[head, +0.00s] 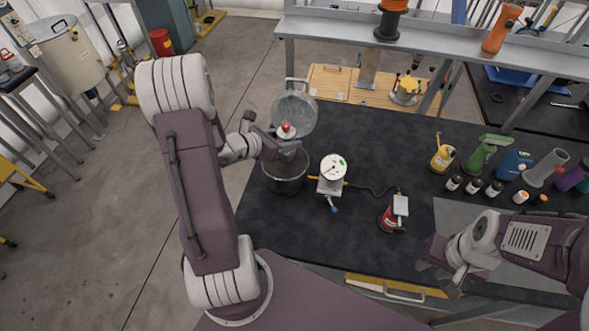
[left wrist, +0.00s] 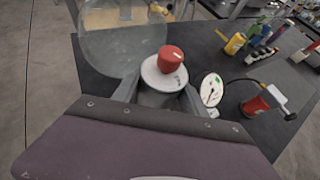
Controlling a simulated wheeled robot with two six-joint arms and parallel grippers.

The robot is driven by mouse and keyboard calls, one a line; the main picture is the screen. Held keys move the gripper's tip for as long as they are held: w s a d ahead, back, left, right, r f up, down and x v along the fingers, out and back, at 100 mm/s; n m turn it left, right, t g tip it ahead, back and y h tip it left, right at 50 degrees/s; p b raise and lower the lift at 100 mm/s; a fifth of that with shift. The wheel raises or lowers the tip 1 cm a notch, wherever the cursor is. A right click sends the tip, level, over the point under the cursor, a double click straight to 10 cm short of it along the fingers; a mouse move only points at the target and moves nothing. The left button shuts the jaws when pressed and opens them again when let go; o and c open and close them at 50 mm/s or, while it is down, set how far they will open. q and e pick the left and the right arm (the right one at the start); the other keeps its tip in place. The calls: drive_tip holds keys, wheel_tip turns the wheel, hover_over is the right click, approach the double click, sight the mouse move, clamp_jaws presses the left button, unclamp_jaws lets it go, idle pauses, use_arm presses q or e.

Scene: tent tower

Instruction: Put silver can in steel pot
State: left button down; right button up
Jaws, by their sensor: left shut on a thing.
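The silver can (head: 284,133) has a red cap and is held upright in my left gripper (head: 287,147). In the left wrist view the can (left wrist: 153,76) sits between the two fingers, its lower part hidden. The steel pot (head: 287,184) stands on the dark bench directly below the can in the head view. Its round lid (head: 296,112) is raised at the back, and shows in the left wrist view (left wrist: 118,48). The gripper hides part of the pot's opening. My right gripper (head: 440,277) is at the bench's front edge, away from the pot; its finger gap is unclear.
A white dial gauge (head: 333,168) on a stand is close right of the pot. A red device (head: 392,218) with a cable stands farther right. Several bottles (head: 472,186) and a green spray bottle (head: 487,152) crowd the right side. A raised shelf (head: 430,40) runs along the back.

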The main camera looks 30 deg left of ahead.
sight(285, 160)
use_arm(q)
drive_tip(key=f, duration=0.3)
drive_tip(key=s+f, duration=0.1)
drive_tip(key=f, duration=0.1)
drive_tip(key=shift+a+f, duration=0.15)
drive_tip(key=shift+a, duration=0.1)
drive_tip(key=shift+w+f, duration=0.25)
drive_tip(key=shift+f, duration=0.3)
wheel_tip(285, 160, down, 3)
drive_tip(key=shift+s+d+r, duration=0.15)
drive_tip(key=shift+r, duration=0.05)
drive_tip(key=shift+f, duration=0.35)
drive_tip(key=shift+f, duration=0.2)
drive_tip(key=c, duration=0.6)
unclamp_jaws()
drive_tip(key=shift+r, duration=0.1)
